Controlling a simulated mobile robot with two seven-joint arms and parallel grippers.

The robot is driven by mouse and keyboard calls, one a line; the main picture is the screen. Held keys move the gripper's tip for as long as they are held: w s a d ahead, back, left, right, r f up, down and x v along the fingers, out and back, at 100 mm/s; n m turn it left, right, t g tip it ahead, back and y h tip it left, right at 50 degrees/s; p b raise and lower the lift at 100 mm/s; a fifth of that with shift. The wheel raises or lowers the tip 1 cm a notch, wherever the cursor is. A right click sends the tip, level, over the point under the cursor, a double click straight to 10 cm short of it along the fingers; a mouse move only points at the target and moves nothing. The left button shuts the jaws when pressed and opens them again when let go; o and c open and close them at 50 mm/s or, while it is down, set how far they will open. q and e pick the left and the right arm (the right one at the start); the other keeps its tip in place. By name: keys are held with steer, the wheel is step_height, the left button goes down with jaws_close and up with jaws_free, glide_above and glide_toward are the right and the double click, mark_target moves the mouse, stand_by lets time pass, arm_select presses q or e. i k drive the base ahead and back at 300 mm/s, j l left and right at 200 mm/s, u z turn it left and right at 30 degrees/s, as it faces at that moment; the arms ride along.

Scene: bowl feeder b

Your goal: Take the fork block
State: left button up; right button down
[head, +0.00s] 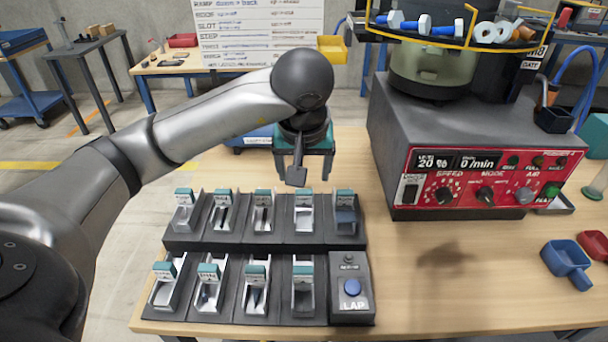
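Two rows of labelled chutes with teal-topped tabs stand on the table, an upper row (262,237) and a lower row (222,314). Their labels are too small to read, so I cannot tell which block is the fork block. My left gripper (305,176) points down just behind the upper row, above its right half. Its teal fingers are spread apart. A dark grey paddle-shaped part shows in front of them; I cannot tell whether it belongs to the gripper. I see nothing clearly clamped. My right gripper is not in view.
A bowl feeder (452,130) with a red control panel stands at the right. A box with a blue LAP button (352,287) ends the lower row. A blue scoop-like tray (567,262) lies far right. The wooden table (430,290) is clear between.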

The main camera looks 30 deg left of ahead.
mark_target(257, 272)
steer(key=u, duration=1.45)
steer(key=l+z, duration=0.15)
steer(key=z, duration=0.15)
steer(key=k+l, duration=0.05)
